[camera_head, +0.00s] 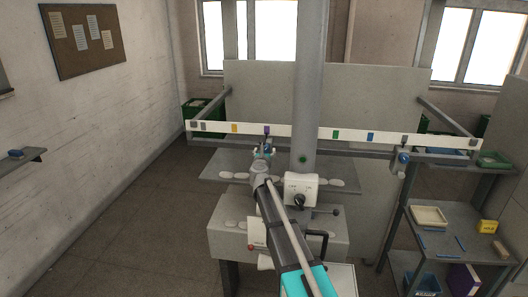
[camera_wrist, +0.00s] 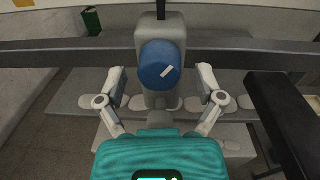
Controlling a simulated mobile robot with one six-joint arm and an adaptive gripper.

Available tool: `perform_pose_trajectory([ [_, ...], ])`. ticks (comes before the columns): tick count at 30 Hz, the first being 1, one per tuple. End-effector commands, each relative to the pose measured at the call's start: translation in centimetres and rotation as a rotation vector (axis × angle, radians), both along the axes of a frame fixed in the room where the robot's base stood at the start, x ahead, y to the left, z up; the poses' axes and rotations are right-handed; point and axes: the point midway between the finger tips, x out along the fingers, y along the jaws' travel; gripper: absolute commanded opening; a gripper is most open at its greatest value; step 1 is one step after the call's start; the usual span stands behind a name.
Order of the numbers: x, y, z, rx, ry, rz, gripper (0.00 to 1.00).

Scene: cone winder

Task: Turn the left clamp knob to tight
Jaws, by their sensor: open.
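The left clamp knob (camera_wrist: 153,78) is a round blue disc with a short white mark slanting up to the right. It sits on a grey clamp body (camera_wrist: 162,31) and fills the upper middle of the wrist view. My gripper (camera_wrist: 162,84) is open, one finger to each side of the knob, with visible gaps between. In the head view my gripper (camera_head: 264,150) is at the left clamp on the rail, below a purple marker (camera_head: 266,130), and mostly hides the knob. Whether the fingers reach the knob's depth I cannot tell.
A white strip (camera_head: 300,132) with coloured markers runs along the rail. A second clamp with a blue knob (camera_head: 403,158) hangs at right. A white box with a black dial (camera_head: 300,201) is on the column beside my arm. A shelf (camera_head: 455,248) with a tray stands right.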

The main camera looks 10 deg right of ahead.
Motion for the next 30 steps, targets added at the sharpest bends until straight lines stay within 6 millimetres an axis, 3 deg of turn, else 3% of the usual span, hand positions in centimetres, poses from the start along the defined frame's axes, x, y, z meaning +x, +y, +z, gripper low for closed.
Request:
perform_pose_trajectory([
  [13, 0.51, -0.12, 0.0, 0.0, 0.0, 0.0, 0.85],
  [26, 0.51, -0.1, 0.0, 0.0, 0.0, 0.001, 0.05],
  [30, 0.53, 0.22, 0.01, -0.003, 0.001, 0.003, 0.04],
])
